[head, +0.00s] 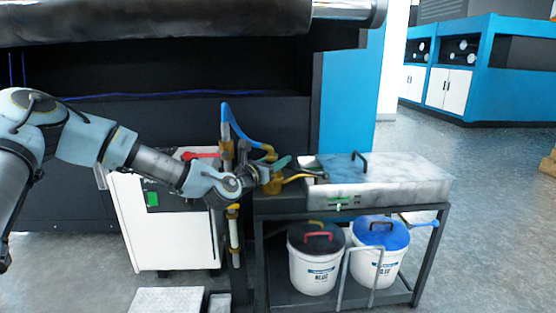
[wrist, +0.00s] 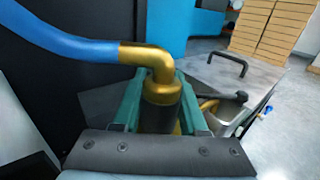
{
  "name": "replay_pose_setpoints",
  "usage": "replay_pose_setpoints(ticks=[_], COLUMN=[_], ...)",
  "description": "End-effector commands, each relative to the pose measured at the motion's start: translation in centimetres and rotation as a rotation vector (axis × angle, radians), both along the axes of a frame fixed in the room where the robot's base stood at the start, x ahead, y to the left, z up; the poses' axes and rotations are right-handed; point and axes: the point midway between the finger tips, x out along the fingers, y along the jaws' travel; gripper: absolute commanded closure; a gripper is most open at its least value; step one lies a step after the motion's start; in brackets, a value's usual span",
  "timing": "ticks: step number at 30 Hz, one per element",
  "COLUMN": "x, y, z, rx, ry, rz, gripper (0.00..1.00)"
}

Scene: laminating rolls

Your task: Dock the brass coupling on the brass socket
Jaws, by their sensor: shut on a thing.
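The brass coupling is a brass elbow (head: 268,152) on the end of a blue hose, with a dark collar below it. In the wrist view, the coupling (wrist: 160,62) stands roughly upright between the green fingers of my gripper (wrist: 155,108), which is shut on its dark collar. In the head view, my gripper (head: 272,165) is at the left end of the bench. The brass socket (head: 272,186) appears just below the gripper, with a curved brass pipe running right to the tank. In the wrist view, the fingers and collar hide most of it; I cannot tell whether the two touch.
A lidded grey tank (head: 385,182) with a black handle stands right of the gripper on a dark bench (head: 436,216). Two white buckets (head: 314,272) sit on its lower shelf. A post with brass fittings (head: 233,212) stands left of the bench, beside a white cabinet (head: 165,235).

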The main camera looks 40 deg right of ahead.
Motion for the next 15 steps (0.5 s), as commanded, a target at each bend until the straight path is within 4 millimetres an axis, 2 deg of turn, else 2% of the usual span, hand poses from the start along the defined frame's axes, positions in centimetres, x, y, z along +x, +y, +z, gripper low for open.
replay_pose_setpoints(ticks=[8,9,11,15], x=[0.02,0.01,0.01,0.01], y=[-0.01,-0.02,-0.02,-0.01], z=[-0.52,-0.41,-0.41,-0.43], rx=[-0.002,-0.002,-0.002,-0.001], ry=[0.0,-0.001,-0.001,0.0], rz=[0.0,0.0,0.0,0.0], gripper=[1.0,0.54,0.47,0.46])
